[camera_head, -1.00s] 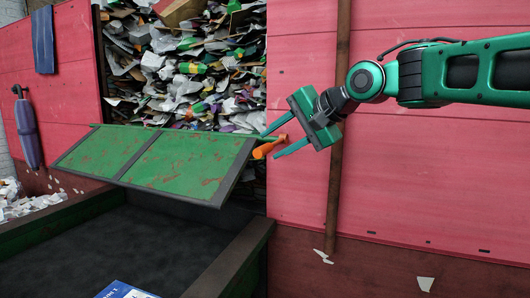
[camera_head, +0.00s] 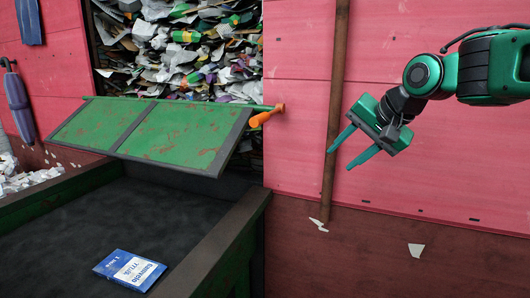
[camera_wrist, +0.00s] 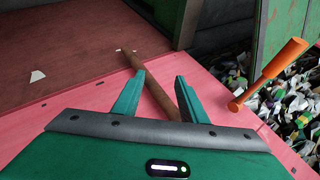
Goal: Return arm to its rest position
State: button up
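My gripper (camera_head: 354,150) is open and empty in front of the pink wall, right of the brown vertical pole. In the wrist view my gripper (camera_wrist: 160,86) shows two green fingers apart, with the pole (camera_wrist: 152,88) behind them and nothing between them. The orange handle (camera_head: 267,115) sits at the upper right corner of the green flap, clear of my gripper. The orange handle also shows at the right of the wrist view (camera_wrist: 269,73).
The green flap (camera_head: 185,131) hangs tilted below an opening full of mixed waste (camera_head: 180,55). A blue packet (camera_head: 130,269) lies on the dark belt (camera_head: 95,225). The belt's side rail (camera_head: 222,250) runs along its right. The pink wall (camera_head: 300,60) stands behind my arm.

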jog(key=s+d+f+g+h, duration=0.2)
jog(key=s+d+f+g, duration=0.1)
jog(key=s+d+f, duration=0.65)
jog(key=s+d+f+g+h, duration=0.2)
jog(key=s+d+f, duration=0.5)
jog(key=s+d, duration=0.4)
jog(key=s+f+g, duration=0.2)
jog(key=s+f, duration=0.2)
jog(key=s, duration=0.7)
jog(key=shift+s+d+f, duration=0.25)
jog(key=shift+s+f, duration=0.05)
jog(key=shift+f, duration=0.1)
